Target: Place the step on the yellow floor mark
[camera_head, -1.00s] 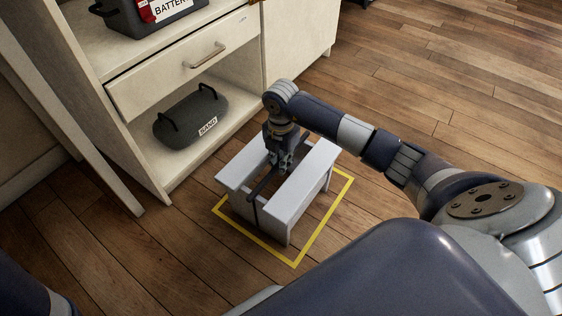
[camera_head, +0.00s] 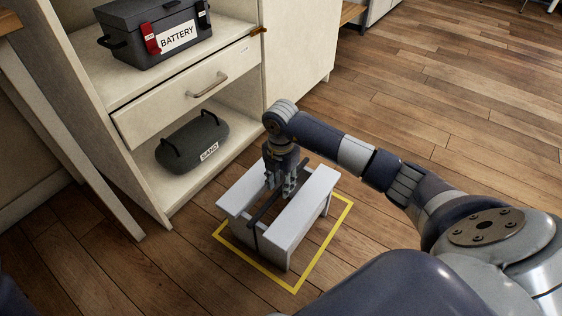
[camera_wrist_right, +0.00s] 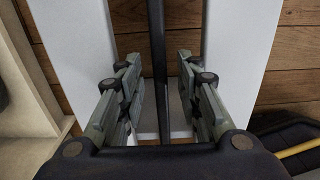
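The step (camera_head: 298,215) is light grey, with two top boards and a dark bar (camera_head: 262,208) running along the gap between them. It stands upright on the floor inside the yellow floor mark (camera_head: 322,251). The mark's outline shows on the left, front and right; its far side is mostly hidden by the step. My right gripper (camera_head: 281,190) is over the middle of the step. In the right wrist view the open fingers (camera_wrist_right: 160,92) are on either side of the dark bar (camera_wrist_right: 158,60), with a gap on both sides. My left gripper is not in view.
A cream cabinet (camera_head: 185,112) stands behind the step, with a closed drawer. A battery box (camera_head: 160,50) sits on its upper shelf and a grey sand weight (camera_head: 190,150) below. Wood floor (camera_head: 430,120) is clear to the right.

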